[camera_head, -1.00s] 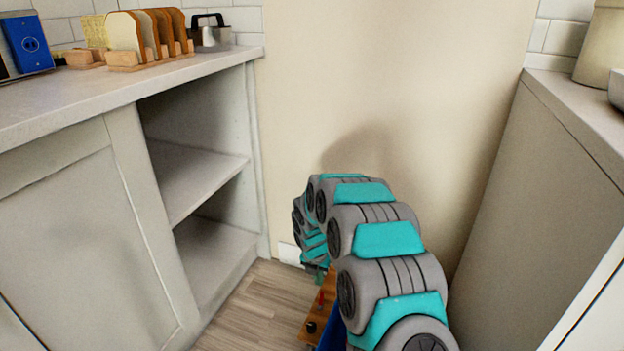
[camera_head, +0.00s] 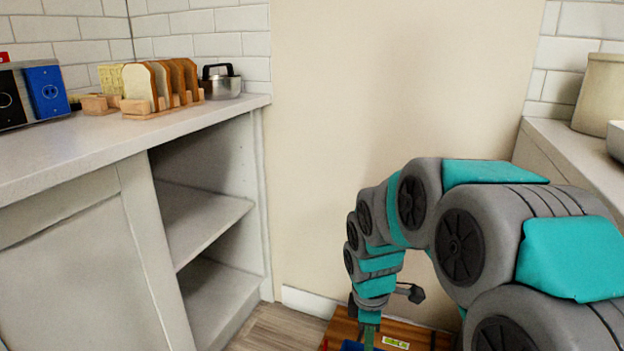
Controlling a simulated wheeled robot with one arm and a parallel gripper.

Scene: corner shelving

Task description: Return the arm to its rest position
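My grey and teal arm rises at the lower right, arches over to the left and bends down. Its lower end, with my gripper (camera_head: 369,318), is low in the middle of the head view, above a wooden brown surface (camera_head: 408,334). The fingers are too small and partly hidden, so I cannot tell whether they are open or shut. I see no object clearly held.
At left is a counter (camera_head: 75,150) with open shelves (camera_head: 205,225) below. A rack of bread slices (camera_head: 165,88), a metal pot (camera_head: 221,82) and a blue-fronted appliance (camera_head: 46,90) stand on it. Another counter (camera_head: 572,145) is at right. A bare wall (camera_head: 390,80) stands ahead.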

